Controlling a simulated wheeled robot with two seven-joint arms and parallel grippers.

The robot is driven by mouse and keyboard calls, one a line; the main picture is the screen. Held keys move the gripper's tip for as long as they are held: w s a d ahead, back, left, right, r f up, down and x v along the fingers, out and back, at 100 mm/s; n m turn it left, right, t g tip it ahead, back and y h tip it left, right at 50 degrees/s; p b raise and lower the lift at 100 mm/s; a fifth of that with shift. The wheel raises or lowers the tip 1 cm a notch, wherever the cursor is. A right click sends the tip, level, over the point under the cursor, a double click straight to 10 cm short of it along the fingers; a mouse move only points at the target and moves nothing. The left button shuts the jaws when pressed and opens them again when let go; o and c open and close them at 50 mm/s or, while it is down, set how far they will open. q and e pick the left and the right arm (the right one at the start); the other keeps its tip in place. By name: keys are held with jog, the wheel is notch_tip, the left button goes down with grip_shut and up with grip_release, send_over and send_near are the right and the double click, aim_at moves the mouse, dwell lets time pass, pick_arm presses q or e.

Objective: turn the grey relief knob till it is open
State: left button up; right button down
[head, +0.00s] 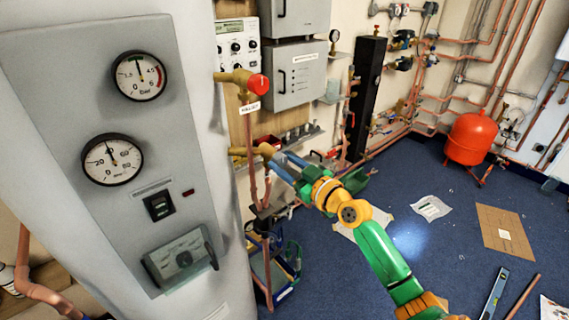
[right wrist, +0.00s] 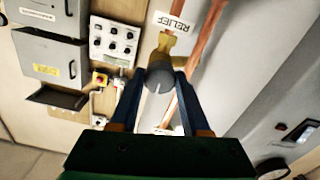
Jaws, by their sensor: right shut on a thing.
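The grey relief knob (right wrist: 158,80) sits at the end of a brass valve (right wrist: 168,45) in the right wrist view. A white tag reading RELIEF (right wrist: 174,25) is beside that valve. My right gripper (right wrist: 162,88) has one blue finger on each side of the knob and is shut on it. In the head view my right gripper (head: 281,161) reaches the lower brass valve (head: 262,150) from the right, and its fingers largely hide the knob. How far the knob is turned cannot be told. My left gripper is not in view.
A red knob (head: 259,84) on another brass valve is above my gripper. The grey cylinder's panel with two gauges (head: 138,76) fills the left. Copper pipes run beside the valves. A red tank (head: 472,138) stands far right, and papers lie on the blue floor (head: 400,205).

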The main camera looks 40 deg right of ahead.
jog(key=shift+m, duration=0.4)
jog(key=m, duration=0.5)
jog(key=shift+m+p, duration=0.3)
jog(key=shift+p, duration=0.1)
jog(key=m+p, duration=0.1)
jog(key=m, duration=0.4)
jog(key=shift+m, duration=0.4)
jog(key=shift+c, duration=1.9)
grip_release()
